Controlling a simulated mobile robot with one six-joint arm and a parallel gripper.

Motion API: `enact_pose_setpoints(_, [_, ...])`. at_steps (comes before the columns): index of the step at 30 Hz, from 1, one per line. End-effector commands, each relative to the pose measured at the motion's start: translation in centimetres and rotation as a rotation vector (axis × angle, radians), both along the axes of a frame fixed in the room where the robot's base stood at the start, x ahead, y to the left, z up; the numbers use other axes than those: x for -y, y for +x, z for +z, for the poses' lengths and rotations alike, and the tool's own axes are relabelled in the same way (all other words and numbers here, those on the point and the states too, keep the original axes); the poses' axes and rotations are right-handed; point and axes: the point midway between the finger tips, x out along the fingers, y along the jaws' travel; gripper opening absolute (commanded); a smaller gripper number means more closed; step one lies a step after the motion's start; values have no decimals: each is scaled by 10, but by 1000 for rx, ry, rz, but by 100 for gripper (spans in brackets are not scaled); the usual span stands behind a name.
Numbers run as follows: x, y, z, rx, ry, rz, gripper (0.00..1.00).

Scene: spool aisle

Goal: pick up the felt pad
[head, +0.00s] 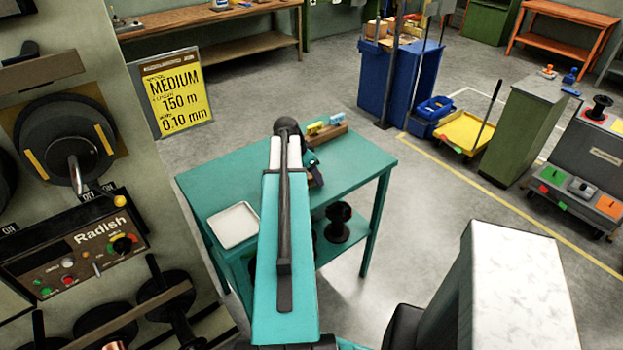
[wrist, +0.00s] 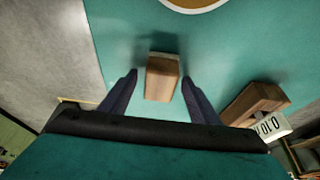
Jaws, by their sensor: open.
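My gripper (wrist: 160,78) is open, with one dark finger on each side of the block and a gap on both sides. How far the fingertips are above the table is unclear.
The teal table (head: 355,160) carries a white tray (head: 233,225) at left and a wooden holder (head: 326,136) with colored blocks at the back. The holder also shows in the wrist view (wrist: 253,102), right of my gripper. A black spool (head: 340,222) sits on the lower shelf.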

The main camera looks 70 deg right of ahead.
Motion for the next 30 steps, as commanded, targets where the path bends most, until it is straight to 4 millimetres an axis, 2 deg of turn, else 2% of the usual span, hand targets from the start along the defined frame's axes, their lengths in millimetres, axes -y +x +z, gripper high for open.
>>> enact_pose_setpoints(5, [0, 0, 0, 0, 0, 1, 56])
enact_pose_setpoints(8, [0, 0, 0, 0, 0, 1, 43])
enact_pose_setpoints(13, [0, 1, 0, 0, 0, 1, 14])
enact_pose_setpoints(14, [0, 1, 0, 0, 0, 1, 12])
enact_pose_setpoints(30, [0, 1, 7, 1, -2, 2, 12])
